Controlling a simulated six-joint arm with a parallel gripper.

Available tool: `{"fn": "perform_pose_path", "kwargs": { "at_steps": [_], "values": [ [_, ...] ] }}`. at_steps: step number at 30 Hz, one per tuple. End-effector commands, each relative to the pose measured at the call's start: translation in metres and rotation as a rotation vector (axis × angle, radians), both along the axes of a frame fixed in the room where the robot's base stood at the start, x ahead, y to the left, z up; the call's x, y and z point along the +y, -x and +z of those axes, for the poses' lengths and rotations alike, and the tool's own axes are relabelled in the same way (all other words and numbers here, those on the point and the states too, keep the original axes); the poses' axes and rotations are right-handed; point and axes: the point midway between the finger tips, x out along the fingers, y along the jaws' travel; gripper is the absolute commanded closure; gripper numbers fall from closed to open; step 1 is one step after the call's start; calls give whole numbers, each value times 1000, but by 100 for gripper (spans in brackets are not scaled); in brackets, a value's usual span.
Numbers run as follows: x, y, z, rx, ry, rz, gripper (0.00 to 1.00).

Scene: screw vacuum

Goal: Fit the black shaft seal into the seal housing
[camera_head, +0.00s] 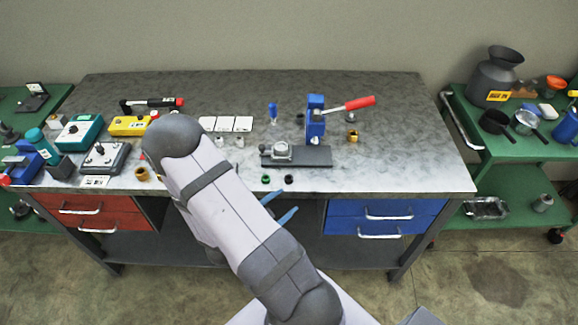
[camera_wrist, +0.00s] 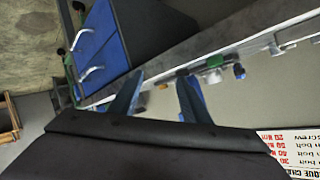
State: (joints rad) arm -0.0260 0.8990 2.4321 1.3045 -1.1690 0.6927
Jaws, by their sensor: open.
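The black shaft seal looks like the small black ring (camera_head: 289,179) near the bench's front edge, just right of a green ring (camera_head: 265,179). A grey metal piece with a round top (camera_head: 281,150), seemingly the seal housing, sits on the left part of a dark base plate (camera_head: 315,158). My gripper (camera_head: 290,200) has blue fingers, spread apart and empty, in front of the bench edge and close to the black ring. The wrist view shows the fingers (camera_wrist: 160,75) apart with nothing between them. I cannot pick out the black ring there.
A blue press (camera_head: 315,118) with a red-handled lever (camera_head: 352,104) stands behind the plate. A brass ring (camera_head: 353,136) lies to its right. Testers and boxes, including a yellow one (camera_head: 130,126), crowd the left. The bench's right end is clear.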

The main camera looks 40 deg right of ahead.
Motion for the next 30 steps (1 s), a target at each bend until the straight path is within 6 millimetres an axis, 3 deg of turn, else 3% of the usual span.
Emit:
{"fn": "perform_pose_path", "kwargs": {
  "at_steps": [2,4,10,17,30],
  "values": [
    [-6,4,12,76,114,48,57],
    [-5,-3,5,167,206,136,57],
    [2,-19,8,335,382,294,57],
    [3,-23,11,368,421,325,57],
    [-16,-31,7,366,417,323,57]
  ]
}}
